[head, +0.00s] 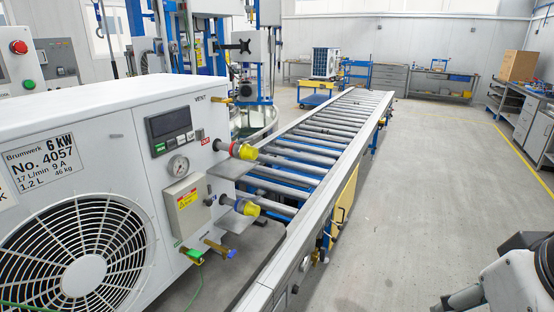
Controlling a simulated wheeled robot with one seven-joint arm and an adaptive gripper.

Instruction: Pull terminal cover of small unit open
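A white pump unit (120,125) labelled "6 kW" and "No. 4057" stands close at the left, with a large black fan grille (85,265). On its right-hand face is a beige box cover (188,212) with a yellow and red warning label. It looks like the terminal cover and appears closed flat against the unit. A small dark knob or latch (209,200) sits at its right side. My gripper is not in view; only part of my arm shows at the bottom right, well apart from the unit.
Two pipe stubs with yellow caps (243,151) (246,207) stick out right of the cover. A gauge (178,165) and display (170,128) sit above; green and blue valves (194,254) below. A roller conveyor (310,145) runs away; open floor lies to its right.

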